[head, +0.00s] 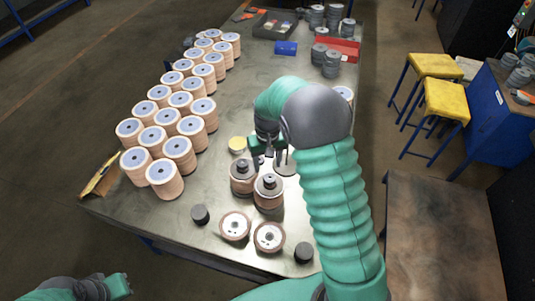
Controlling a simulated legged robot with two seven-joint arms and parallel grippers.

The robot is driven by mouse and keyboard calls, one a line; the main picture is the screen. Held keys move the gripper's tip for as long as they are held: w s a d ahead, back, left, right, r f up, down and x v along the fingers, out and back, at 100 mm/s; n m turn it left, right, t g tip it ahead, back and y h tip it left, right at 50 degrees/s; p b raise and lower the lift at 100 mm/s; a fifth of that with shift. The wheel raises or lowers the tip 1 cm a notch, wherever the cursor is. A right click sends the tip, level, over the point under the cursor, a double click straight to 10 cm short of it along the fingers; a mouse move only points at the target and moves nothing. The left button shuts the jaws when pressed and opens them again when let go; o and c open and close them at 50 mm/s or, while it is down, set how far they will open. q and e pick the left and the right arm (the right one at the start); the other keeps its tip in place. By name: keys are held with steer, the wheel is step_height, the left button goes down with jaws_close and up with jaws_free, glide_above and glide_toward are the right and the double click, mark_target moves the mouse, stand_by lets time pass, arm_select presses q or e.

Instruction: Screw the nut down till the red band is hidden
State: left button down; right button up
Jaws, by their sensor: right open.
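Two brown flap disc stacks with dark metal tops stand near the table's middle front: a left stack (242,178) and a right stack (268,192). A dark nut-like piece (269,180) sits on top of the right stack, and a similar one (241,164) on the left. No red band can be made out on either. My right gripper (270,157) is open, just behind and above the stacks, with its fingers pointing down and apparently empty. My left gripper (118,287) is at the bottom left corner, away from the table; its jaws are unclear.
Two flat discs (235,226) (269,237) and two black cylinders (200,214) (303,252) lie in front. A yellow round piece (237,144) lies behind. Many disc stacks (165,178) fill the left side. A blue box (286,48) and red tray (345,46) stand far back.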

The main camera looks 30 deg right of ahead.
steer(key=b, duration=0.5)
glide_above(270, 178)
step_height(270, 178, down, 6)
steer(key=shift+r, duration=0.2)
steer(key=shift+a+f+b, duration=0.15)
steer(key=shift+f+b, duration=0.15)
steer(key=shift+f, duration=0.4)
steer(key=shift+a+f+b, duration=0.1)
steer(key=shift+f+b, duration=0.2)
steer(key=shift+f, duration=0.35)
steer(key=shift+d+f, duration=0.15)
steer(key=shift+f, duration=0.25)
arm_select(q)
steer(key=f, duration=0.3)
steer(key=d+f, duration=0.1)
steer(key=f, duration=0.1)
steer(key=shift+f, duration=0.35)
arm_select(e)
steer(key=shift+d, duration=0.1)
